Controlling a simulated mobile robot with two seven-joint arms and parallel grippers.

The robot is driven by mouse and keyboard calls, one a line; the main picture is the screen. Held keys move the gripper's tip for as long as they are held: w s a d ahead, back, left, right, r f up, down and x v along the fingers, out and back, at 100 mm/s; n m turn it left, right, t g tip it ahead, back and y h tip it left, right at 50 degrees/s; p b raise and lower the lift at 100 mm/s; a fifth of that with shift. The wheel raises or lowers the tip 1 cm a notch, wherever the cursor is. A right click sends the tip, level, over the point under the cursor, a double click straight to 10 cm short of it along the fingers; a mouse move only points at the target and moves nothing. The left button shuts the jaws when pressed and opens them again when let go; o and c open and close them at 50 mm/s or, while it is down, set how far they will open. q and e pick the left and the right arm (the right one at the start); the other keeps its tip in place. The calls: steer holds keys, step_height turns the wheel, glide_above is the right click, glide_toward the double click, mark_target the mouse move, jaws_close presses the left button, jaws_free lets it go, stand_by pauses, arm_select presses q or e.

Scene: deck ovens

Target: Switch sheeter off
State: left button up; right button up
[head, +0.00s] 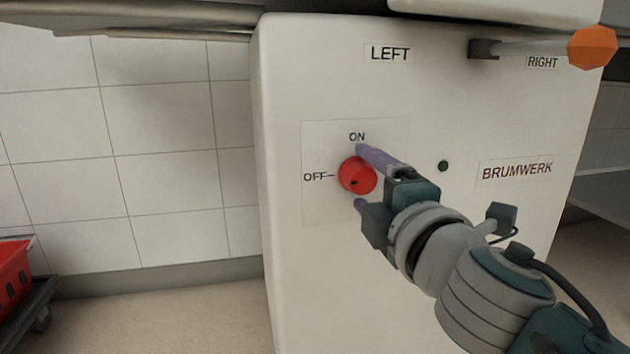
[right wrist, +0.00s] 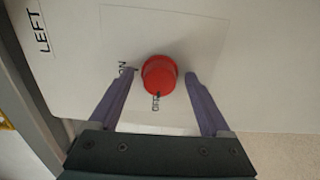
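The sheeter's white side panel (head: 310,270) has a red round knob (head: 350,172) on a square plate marked ON above and OFF to the left. My right gripper (head: 360,176) is open, with its two purple fingers on either side of the knob, one above and one below. In the right wrist view the knob (right wrist: 158,72) sits between the spread fingertips (right wrist: 158,72), with a small gap on each side. A small dark mark shows on the knob, but which label it points to is not clear. My left gripper is out of view.
A small dark green light (head: 443,166) sits right of the knob, near the BRUMWERK label (head: 517,170). A lever with an orange end (head: 592,47) sticks out at the upper right. A red crate (head: 14,275) stands at the lower left; tiled wall is behind.

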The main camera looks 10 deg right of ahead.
steer(key=shift+s, duration=0.55)
steer(key=s+p, duration=0.1)
steer(key=s, duration=0.8)
steer(key=shift+d, duration=0.15)
steer(key=shift+w, duration=0.1)
